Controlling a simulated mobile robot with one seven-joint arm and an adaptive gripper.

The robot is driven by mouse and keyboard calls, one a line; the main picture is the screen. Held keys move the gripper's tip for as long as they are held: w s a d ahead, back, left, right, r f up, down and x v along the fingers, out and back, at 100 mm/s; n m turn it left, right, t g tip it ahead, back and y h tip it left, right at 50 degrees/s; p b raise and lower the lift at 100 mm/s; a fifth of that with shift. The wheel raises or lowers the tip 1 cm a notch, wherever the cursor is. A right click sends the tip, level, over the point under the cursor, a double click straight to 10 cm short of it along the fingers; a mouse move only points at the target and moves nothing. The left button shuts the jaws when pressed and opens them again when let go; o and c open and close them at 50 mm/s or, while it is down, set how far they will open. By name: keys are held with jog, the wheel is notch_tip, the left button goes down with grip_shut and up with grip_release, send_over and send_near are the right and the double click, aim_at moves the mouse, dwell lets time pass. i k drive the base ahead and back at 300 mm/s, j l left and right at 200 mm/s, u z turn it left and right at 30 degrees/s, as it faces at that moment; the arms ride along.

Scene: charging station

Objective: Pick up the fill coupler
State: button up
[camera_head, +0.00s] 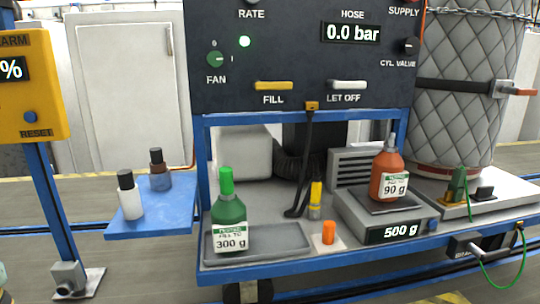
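What looks like the fill coupler (316,199) is a small upright fitting with a yellow upper part and a grey lower part. It stands on the grey bench between the green bottle and the scale. A black hose (307,150) hangs from an orange fitting under the panel and curves down beside the coupler; whether they join is hard to tell. My gripper is not in view.
A green bottle (229,222) stands in a grey tray (285,241). An orange cap (328,232) sits in front of the coupler. An orange bottle (387,176) rests on the scale (355,215), which reads 500 g. The dark panel (300,55) overhangs the bench, with blue posts beside it.

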aim_at(314, 204)
jog(key=i+l+u, duration=0.2)
jog(key=l+u, duration=0.15)
jog(key=l, duration=0.25)
jog(key=i+l+u, duration=0.1)
jog(key=l+u, duration=0.25)
jog(key=l, duration=0.2)
jog(key=l+u, duration=0.35)
jog(key=l, duration=0.3)
jog(key=i, duration=0.5)
